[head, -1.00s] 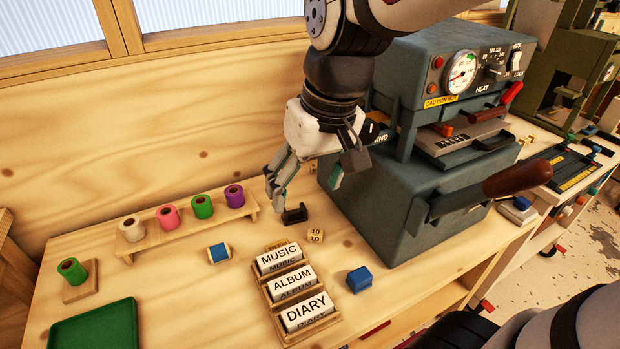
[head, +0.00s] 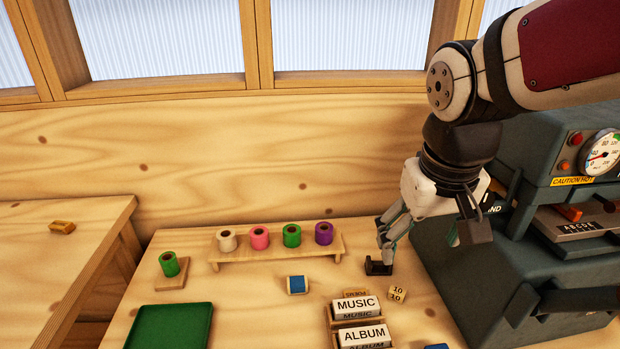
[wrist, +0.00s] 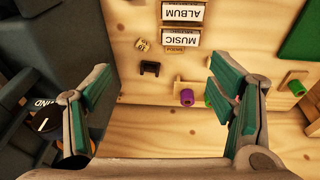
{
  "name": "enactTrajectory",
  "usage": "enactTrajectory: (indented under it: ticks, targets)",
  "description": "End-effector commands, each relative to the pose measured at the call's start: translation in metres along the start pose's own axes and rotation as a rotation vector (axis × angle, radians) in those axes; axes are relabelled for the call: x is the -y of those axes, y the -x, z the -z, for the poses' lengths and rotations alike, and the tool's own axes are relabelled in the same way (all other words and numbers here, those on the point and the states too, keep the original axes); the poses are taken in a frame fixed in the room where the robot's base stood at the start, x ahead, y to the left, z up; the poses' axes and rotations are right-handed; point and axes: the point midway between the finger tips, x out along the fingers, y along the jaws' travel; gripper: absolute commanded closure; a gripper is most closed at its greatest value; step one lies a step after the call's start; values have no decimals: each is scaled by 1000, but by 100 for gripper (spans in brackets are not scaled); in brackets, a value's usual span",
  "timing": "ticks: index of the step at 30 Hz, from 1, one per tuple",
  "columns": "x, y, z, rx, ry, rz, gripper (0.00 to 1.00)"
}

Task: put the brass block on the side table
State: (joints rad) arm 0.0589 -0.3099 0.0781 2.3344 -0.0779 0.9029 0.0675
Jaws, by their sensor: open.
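A small gold-brown block (head: 62,226) lies on the side table (head: 30,262) at the far left of the head view. A yellowish cube marked 10 (head: 397,294) stands on the workbench, and it also shows in the wrist view (wrist: 142,45). I cannot tell for certain which of them is brass; the gold-brown block looks more like it. My gripper (head: 418,243) is open and empty above the workbench, close to the grey press. In the wrist view its fingers (wrist: 162,100) are spread wide with nothing between them.
A small black holder (head: 378,266) is below my gripper. The grey press (head: 480,270) stands close on the right. A wooden rack (head: 280,252) holds several foil rolls. A green tray (head: 168,328) and labelled MUSIC and ALBUM blocks (head: 357,307) lie in front. A gap separates the two tables.

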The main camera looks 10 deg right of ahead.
Motion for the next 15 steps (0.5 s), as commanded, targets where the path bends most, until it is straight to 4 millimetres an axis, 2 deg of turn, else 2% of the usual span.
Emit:
enactTrajectory:
  ticks: [1, 6, 11, 15]
  targets:
    - [1, -12, 14, 24, 3, -4, 23]
    - [5, -52, 58, 73, 13, -7, 23]
    - [12, -100, 92, 119, 19, 4, 23]
    - [20, -150, 116, 157, 19, 25, 23]
